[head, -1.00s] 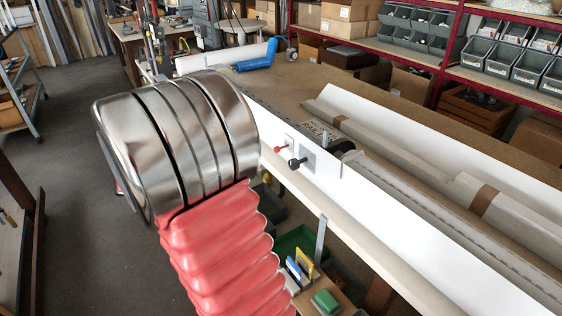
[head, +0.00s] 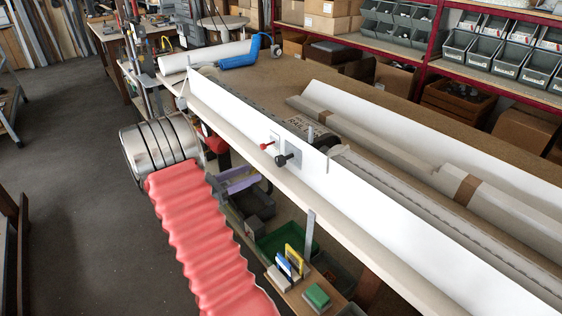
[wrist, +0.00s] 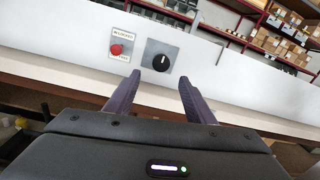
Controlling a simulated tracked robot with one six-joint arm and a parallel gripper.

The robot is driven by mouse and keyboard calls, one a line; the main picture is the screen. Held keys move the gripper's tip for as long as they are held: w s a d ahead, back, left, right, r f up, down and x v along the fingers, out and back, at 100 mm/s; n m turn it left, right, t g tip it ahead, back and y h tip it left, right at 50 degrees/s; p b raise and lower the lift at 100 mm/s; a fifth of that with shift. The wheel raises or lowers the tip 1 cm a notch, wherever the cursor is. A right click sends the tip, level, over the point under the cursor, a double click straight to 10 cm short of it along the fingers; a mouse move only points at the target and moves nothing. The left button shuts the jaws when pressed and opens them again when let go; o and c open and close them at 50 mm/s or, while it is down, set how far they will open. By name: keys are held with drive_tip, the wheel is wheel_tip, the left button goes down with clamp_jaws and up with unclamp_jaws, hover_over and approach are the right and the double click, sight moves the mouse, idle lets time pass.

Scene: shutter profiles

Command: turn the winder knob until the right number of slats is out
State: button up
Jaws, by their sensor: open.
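A black knob (head: 283,160), taken as the winder knob, sticks out from a grey plate on the white front panel (head: 400,228). In the wrist view the black knob (wrist: 161,62) shows a white pointer mark, roughly upright. A red knob (head: 266,146) sits left of it; in the wrist view the red knob (wrist: 116,49) is on a labelled white plate. My gripper (head: 254,176) has purple fingers. In the wrist view my gripper (wrist: 157,88) is open and empty, its fingers below and either side of the black knob, apart from it. I cannot make out separate slats.
The bench top (head: 270,85) carries long grey profiles (head: 380,140) and a blue-handled tool (head: 240,60). Below the bench are a green bin (head: 285,240) and small boxes. A vertical metal bracket (head: 310,232) hangs at the bench front.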

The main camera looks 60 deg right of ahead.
sight(277, 162)
drive_tip(key=x, duration=1.3)
drive_tip(key=shift+s+d, duration=0.15)
drive_tip(key=shift+d, duration=0.2)
drive_tip(key=shift+c, duration=0.3)
drive_tip(key=c, duration=0.9)
